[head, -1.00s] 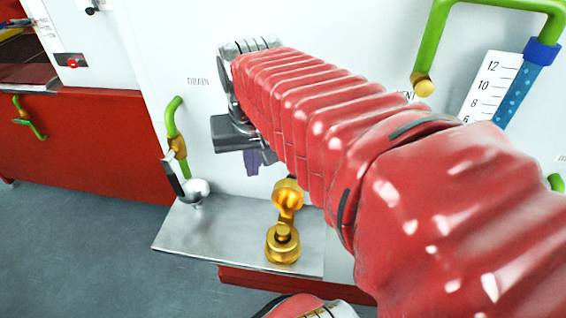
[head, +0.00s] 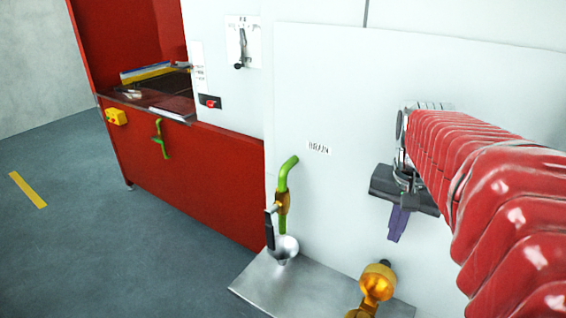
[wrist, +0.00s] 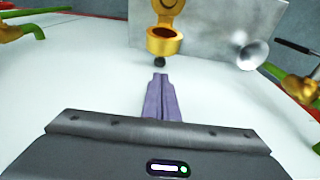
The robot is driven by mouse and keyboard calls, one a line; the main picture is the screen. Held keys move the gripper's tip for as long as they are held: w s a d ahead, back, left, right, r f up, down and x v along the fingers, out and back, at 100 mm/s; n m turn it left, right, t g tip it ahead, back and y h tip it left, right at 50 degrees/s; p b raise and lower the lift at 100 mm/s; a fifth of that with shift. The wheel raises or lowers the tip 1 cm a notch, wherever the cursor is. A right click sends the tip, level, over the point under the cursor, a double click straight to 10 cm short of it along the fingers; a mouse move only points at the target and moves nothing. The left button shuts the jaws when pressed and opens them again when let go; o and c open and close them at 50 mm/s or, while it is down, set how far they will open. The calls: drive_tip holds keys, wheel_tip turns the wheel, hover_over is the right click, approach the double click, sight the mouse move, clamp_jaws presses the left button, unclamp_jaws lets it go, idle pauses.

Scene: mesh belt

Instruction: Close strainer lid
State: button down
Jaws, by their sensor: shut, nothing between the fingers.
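The brass strainer (head: 375,284) sits low on the white panel above the metal shelf, with its lower part cut off by the head view's bottom edge. In the wrist view its cup-like body (wrist: 163,42) shows an open round mouth, and the brass lid (wrist: 168,10) is swung away from it, partly cut off by the top edge. My gripper (head: 397,238) is shut and empty, its purple fingers pointing down above the strainer and apart from it. The shut fingertips (wrist: 160,76) point toward the strainer in the wrist view.
A green drain pipe with a brass valve (head: 283,203) and black handle stands left of the strainer, over a silver funnel (head: 285,247). The metal shelf (head: 275,285) lies below. A red cabinet (head: 190,170) is further left, beside open floor.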

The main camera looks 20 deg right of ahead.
sight(380, 276)
drive_tip(key=f, duration=0.6)
drive_tip(key=w+d+f, duration=0.1)
drive_tip(key=f, duration=0.2)
drive_tip(key=shift+a, duration=0.15)
idle(0.4)
